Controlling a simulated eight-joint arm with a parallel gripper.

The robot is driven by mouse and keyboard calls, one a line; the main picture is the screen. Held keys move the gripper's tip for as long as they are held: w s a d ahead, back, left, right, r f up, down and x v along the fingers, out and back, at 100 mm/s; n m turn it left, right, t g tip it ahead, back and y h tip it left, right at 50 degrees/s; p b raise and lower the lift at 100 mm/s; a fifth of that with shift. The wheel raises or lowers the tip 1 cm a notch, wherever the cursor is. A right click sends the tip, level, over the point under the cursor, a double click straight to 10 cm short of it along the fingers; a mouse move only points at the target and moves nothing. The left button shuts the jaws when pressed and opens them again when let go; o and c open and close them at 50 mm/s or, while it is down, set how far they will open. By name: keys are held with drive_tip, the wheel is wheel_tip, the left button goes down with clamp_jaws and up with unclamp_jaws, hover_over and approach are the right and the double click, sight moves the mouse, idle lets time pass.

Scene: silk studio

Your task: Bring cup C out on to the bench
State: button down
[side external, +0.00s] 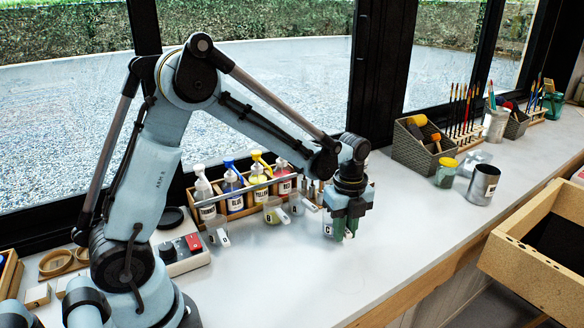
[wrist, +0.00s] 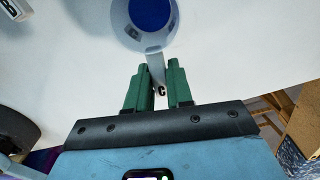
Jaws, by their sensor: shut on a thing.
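Cup C (wrist: 147,41) is a pale, translucent cup with blue liquid inside, seen from above at the top of the wrist view. Its handle, marked C, points down between the green fingers of my gripper (wrist: 158,73), which is shut on it. In the side view my gripper (side external: 348,236) points down over the white bench (side external: 290,272), just right of the bottle rack. The cup (side external: 327,229) shows partly there, at the left of the fingers. I cannot tell whether its base touches the bench. The cup looks about upright.
A wooden rack (side external: 236,207) of paint bottles stands left of my gripper, with other small cups (side external: 273,213) along its front. A control box (side external: 182,252) is further left. A metal can (side external: 483,186) and yellow-lidded jar (side external: 445,173) stand right. The front bench is clear.

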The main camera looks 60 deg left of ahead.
drive_tip(key=shift+f, duration=0.4)
drive_tip(key=c, duration=0.9)
unclamp_jaws()
wheel_tip(320, 180, up, 12)
drive_tip(key=shift+r, duration=0.1)
